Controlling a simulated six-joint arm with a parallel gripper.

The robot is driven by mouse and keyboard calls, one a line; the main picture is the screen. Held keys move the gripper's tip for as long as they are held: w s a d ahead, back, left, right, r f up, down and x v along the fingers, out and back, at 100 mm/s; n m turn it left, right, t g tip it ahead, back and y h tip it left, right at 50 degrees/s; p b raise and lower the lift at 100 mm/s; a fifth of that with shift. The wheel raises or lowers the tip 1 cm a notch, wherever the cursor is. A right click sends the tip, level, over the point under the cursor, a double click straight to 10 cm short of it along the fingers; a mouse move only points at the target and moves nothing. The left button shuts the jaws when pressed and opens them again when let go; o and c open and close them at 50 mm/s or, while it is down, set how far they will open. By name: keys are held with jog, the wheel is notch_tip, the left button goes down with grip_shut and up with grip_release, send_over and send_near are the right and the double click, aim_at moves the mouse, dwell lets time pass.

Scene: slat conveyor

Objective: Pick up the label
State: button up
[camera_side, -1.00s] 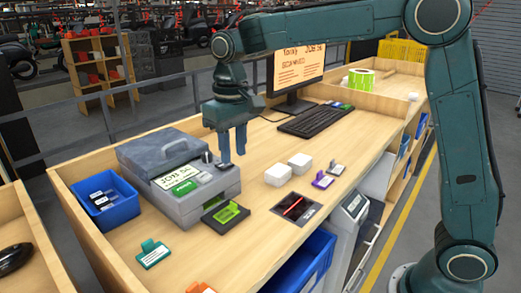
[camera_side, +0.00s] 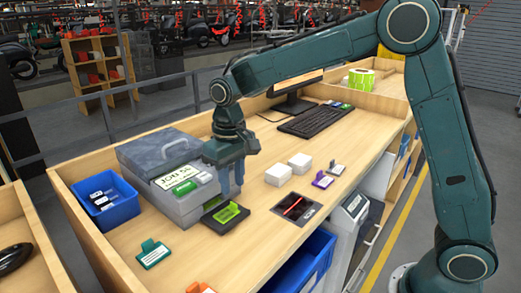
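A bright green label (camera_side: 226,213) lies on a small black tray (camera_side: 212,223) at the front of the grey label printer (camera_side: 178,207). My gripper (camera_side: 232,184) points down just above and behind the label, beside the printer's right side. Its two fingers are apart with nothing visible between them. The fingertips come close to the tray's back edge; I cannot tell whether they touch anything. The gripper hides part of the printer's right side.
A blue bin (camera_side: 107,199) with dark items stands left of the printer. A teal tag (camera_side: 153,254) lies in front; the wood counter between is clear.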

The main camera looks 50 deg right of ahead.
aim_at(235, 204)
jog(key=shift+f, duration=0.55)
jog(key=shift+f, duration=0.1)
jog(key=shift+d+f, duration=0.15)
jog(key=shift+f, duration=2.3)
grip_shut()
